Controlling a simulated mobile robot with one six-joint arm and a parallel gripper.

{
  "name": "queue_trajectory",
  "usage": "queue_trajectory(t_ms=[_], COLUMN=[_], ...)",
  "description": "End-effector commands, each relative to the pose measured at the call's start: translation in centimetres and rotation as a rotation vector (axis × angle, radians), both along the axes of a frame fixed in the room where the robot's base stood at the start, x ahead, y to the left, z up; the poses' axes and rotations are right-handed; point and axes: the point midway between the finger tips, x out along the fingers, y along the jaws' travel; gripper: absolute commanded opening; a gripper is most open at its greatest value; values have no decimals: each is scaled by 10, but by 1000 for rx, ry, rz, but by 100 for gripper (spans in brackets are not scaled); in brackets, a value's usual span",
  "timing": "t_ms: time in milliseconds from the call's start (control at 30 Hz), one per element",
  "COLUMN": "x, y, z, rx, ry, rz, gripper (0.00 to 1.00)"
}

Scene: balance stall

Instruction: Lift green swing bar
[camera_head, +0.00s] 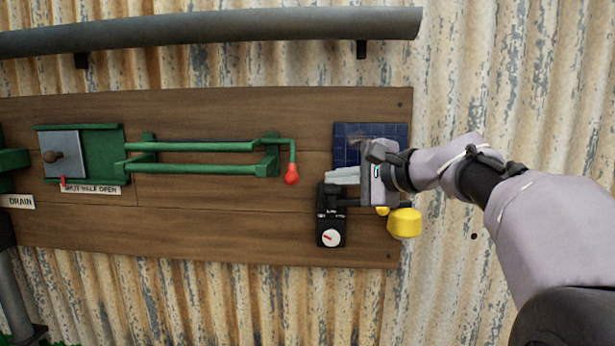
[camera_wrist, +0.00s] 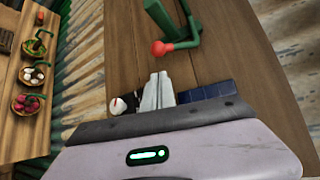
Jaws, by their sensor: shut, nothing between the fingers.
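Two parallel green bars (camera_head: 190,146) run across the wooden board left of centre, joined by a green bracket (camera_head: 268,158) at their right. A bent green rod there ends in a red knob (camera_head: 291,174). I cannot tell which bar swings. In the wrist view the red knob (camera_wrist: 160,48) and green metalwork (camera_wrist: 187,35) lie beyond my fingertips. My gripper (camera_head: 330,176) is shut and empty, its fingers pointing left, right of the knob and apart from it. The closed fingers also show in the wrist view (camera_wrist: 158,80).
A blue panel (camera_head: 350,135) and a black gauge box (camera_head: 331,220) sit beside my gripper, with a yellow part (camera_head: 404,223) below it. A grey sliding plate (camera_head: 63,155) is at left. A grey pipe (camera_head: 210,28) runs above the board. Bowls (camera_wrist: 33,76) stand on a wooden surface.

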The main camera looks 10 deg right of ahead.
Motion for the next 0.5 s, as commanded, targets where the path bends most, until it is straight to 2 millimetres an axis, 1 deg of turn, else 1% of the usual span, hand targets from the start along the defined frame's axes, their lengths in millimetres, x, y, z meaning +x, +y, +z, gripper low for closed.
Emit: queue_trajectory(t_ms=[133, 300, 400, 500], x=[19, 50, 65, 76], y=[11, 27, 34, 39], z=[-4, -13, -17, -21], rx=[1, 0, 0, 0], ry=[3, 4, 2, 2], rz=[3, 4, 3, 1], gripper=[0, 0, 0, 0])
